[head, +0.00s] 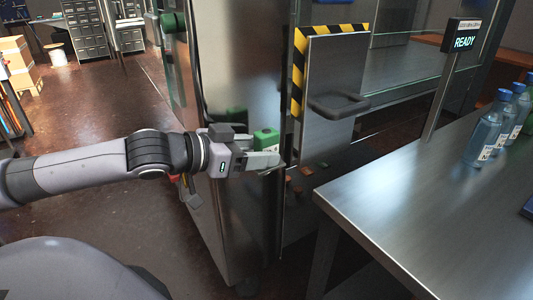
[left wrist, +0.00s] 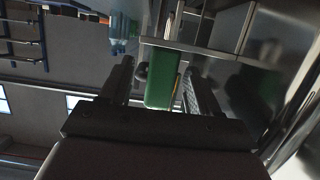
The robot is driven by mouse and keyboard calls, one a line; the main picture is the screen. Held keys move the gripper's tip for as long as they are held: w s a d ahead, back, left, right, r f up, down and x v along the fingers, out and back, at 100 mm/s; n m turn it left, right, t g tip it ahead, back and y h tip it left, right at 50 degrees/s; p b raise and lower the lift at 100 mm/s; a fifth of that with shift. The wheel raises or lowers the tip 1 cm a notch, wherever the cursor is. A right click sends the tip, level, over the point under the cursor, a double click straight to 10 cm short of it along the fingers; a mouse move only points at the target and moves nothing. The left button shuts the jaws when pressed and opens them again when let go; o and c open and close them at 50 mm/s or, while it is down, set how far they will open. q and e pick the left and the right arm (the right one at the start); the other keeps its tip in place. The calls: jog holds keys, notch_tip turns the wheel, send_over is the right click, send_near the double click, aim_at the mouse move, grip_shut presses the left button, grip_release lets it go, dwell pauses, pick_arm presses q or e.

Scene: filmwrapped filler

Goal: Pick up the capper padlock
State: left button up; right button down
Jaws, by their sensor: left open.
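A green padlock (head: 266,138) is at the steel cabinet's side, at the fingers of my left gripper (head: 268,160). In the left wrist view the green padlock (left wrist: 162,82) stands between the two open fingers, with a gap visible on at least the right side. My left gripper is open, and I cannot tell whether either finger touches the padlock. The padlock's lower part is hidden behind the fingers in the head view. My right gripper is in neither view.
A tall steel cabinet (head: 240,60) stands right beside my left gripper and mirrors green. A panel with a handle (head: 339,104) and striped edging is to its right. A steel table (head: 420,190) with several blue-capped bottles (head: 487,130) and a READY sign (head: 464,42) fills the right.

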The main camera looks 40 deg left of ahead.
pick_arm(q)
jog(key=shift+w+d+f, duration=0.1)
jog(key=shift+w+f, duration=0.1)
jog(key=shift+w, duration=0.5)
jog(key=shift+w+d+f, duration=0.15)
jog(key=shift+w+d, duration=0.1)
jog(key=shift+w, duration=0.15)
jog(key=shift+w, duration=0.1)
jog(key=shift+c, duration=0.3)
jog(key=c, duration=1)
grip_shut()
